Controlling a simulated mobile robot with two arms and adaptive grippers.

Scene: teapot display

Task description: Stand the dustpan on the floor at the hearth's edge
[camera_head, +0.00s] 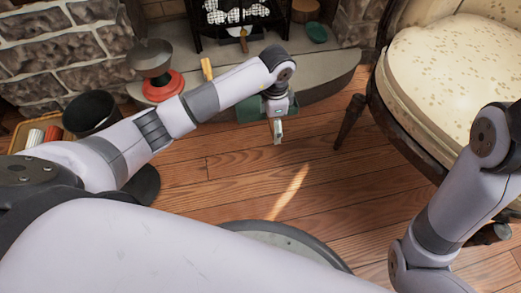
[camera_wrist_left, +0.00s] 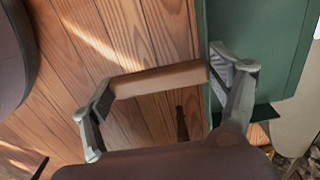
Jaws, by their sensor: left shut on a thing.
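The green dustpan (camera_head: 250,109) is partly hidden behind my left wrist in the head view, close to the front edge of the grey stone hearth (camera_head: 325,83). In the left wrist view its green pan (camera_wrist_left: 262,45) fills the upper right. My left gripper (camera_head: 278,130) is shut on the dustpan. In the left wrist view, the brown handle (camera_wrist_left: 160,79) spans between the two fingers (camera_wrist_left: 163,80). I cannot tell whether the pan touches the wooden floor (camera_head: 225,175). My right arm shows at the right, but its gripper is not in view.
A cream chair (camera_head: 455,70) stands at the right, its dark leg (camera_head: 350,120) near the hearth. A black bucket (camera_head: 92,113) and a red-based stand (camera_head: 162,85) are at the left. A small green bowl (camera_head: 316,32) sits on the hearth. Floor in front is mostly clear.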

